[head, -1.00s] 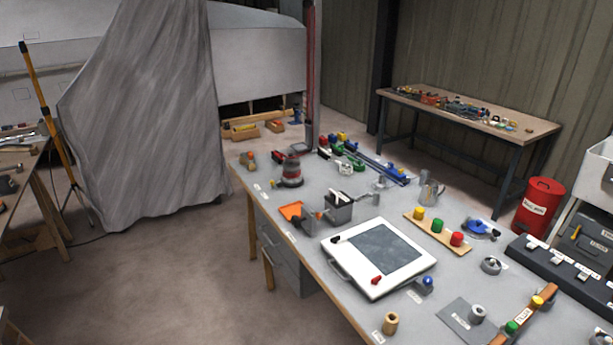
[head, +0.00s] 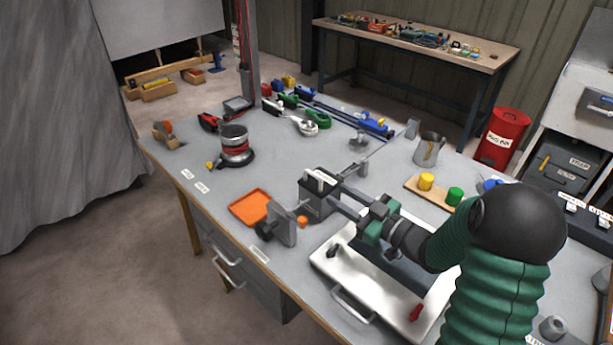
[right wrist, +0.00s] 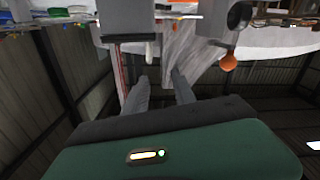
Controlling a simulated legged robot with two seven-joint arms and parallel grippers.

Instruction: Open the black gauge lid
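A dark box (head: 316,203) with a pale bar (head: 320,179) on its top stands on the grey bench in the head view. It is the likeliest gauge box; its lid looks shut, but no label is readable. My right gripper (head: 338,193) reaches in from the right, its fingertips close to the box's right side; I cannot tell whether they touch. In the right wrist view the two fingers (right wrist: 159,84) stand apart with nothing between them. The box's right side is partly hidden by the fingers. My left gripper is out of view.
A grey clamp-like block (head: 284,226) with an orange knob (head: 302,221) stands left of the box, by an orange tray (head: 249,206). A white panel (head: 350,278) lies under my right arm. A metal jug (head: 428,151) stands behind.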

